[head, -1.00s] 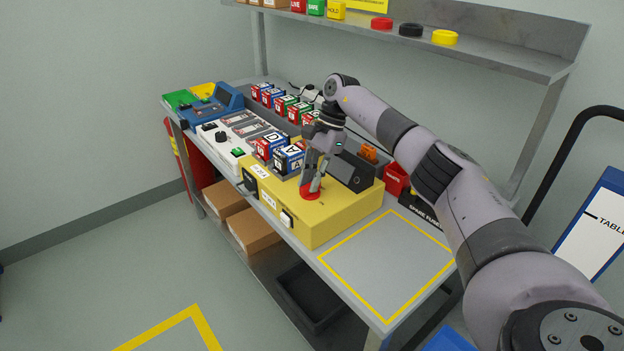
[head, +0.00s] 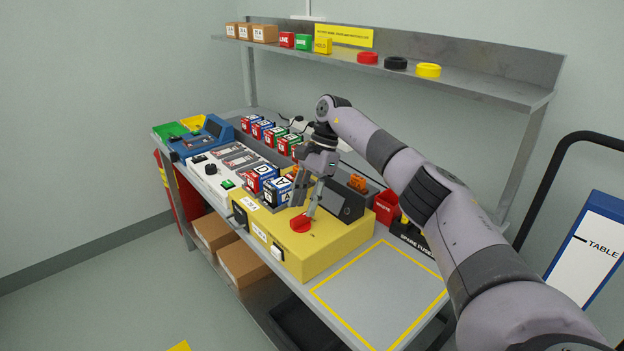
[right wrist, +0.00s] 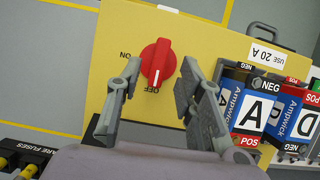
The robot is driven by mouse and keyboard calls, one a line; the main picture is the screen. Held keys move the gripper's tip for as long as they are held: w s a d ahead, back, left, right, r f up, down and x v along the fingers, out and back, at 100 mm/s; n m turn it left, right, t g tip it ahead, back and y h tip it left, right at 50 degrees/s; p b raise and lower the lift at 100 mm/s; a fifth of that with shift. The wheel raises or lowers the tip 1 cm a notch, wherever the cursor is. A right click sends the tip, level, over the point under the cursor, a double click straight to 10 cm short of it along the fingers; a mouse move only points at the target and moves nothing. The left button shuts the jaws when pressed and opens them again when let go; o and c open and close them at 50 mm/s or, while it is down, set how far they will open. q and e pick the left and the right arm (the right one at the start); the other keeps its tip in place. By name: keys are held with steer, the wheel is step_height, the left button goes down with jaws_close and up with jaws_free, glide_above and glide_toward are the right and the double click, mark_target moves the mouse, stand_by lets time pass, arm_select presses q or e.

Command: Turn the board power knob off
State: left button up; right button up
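The red power knob (head: 301,223) sits on top of the yellow board (head: 330,254). In the right wrist view the knob (right wrist: 157,62) has a white mark that points to the OFF label; the ON label is to its left. My right gripper (head: 305,207) is above and just behind the knob. In the right wrist view its two fingers (right wrist: 160,68) are spread, one on each side of the knob, with visible gaps and nothing held. My left gripper is in neither view.
The yellow-outlined bench area (head: 380,295) is clear. A shelf (head: 480,83) hangs above the bench.

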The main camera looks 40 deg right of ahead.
steer(key=v, duration=0.9)
steer(key=shift+r, duration=0.15)
